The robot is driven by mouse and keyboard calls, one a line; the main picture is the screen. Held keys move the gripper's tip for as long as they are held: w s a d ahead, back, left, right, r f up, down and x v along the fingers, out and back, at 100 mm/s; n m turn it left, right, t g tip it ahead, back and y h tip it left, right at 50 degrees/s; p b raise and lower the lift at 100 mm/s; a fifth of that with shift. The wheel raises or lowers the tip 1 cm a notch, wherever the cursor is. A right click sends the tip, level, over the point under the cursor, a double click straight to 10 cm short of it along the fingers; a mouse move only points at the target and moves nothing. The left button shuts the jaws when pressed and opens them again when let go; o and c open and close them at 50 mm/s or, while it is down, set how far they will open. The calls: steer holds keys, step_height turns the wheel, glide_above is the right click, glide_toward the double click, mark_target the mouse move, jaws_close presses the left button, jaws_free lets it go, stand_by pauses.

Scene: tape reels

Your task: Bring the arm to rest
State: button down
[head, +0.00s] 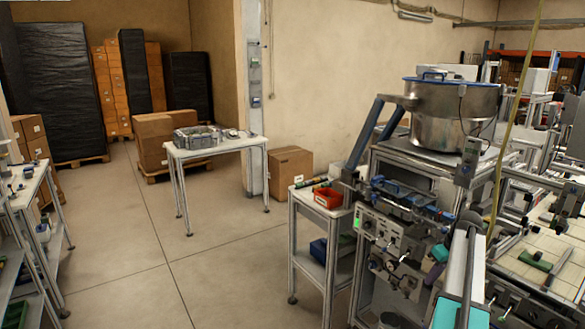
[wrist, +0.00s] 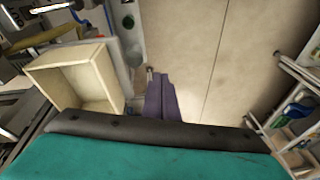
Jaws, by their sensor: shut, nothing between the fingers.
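In the wrist view, my gripper (wrist: 157,78) shows as two dark purple-grey fingers lying side by side, shut with nothing between them. They reach out from behind a broad teal surface with a black edge that fills the bottom of the picture. The fingers point over pale floor and touch nothing that I can see.
In the wrist view, an open cream box (wrist: 75,80) lies left of the fingers, and a shelf (wrist: 300,120) stands at right. In the head view, a machine with a metal bowl (head: 450,112) fills the right. Open floor (head: 125,235) lies between the left shelf and small tables.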

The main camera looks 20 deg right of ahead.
steer(key=w+a+f+g, duration=0.1)
steer(key=w+a+f, duration=0.25)
steer(key=a, duration=0.65)
steer(key=w+a+f, duration=0.3)
steer(key=a+f, duration=0.2)
steer(key=a, duration=0.4)
steer(key=w+a+f+g, duration=0.1)
steer(key=w+a+f, duration=0.3)
steer(key=a, duration=0.6)
steer(key=s+a+f, duration=0.3)
steer(key=a+f, duration=0.1)
steer(key=a, duration=0.6)
steer(key=s+a+f+h, duration=0.1)
steer(key=s+a+f, duration=0.2)
steer(key=a, duration=0.7)
steer(key=s+a+f, duration=0.3)
steer(key=a+f, duration=0.1)
steer(key=a, duration=0.5)
steer(key=s+f+g+b, duration=0.4)
steer(key=s+f+g, duration=0.2)
steer(key=s+f, duration=1.6)
steer(key=s, duration=0.3)
steer(key=shift+s+a+f+n+g, duration=0.2)
steer(key=shift+s+a+n+g, duration=0.1)
steer(key=shift+a, duration=0.05)
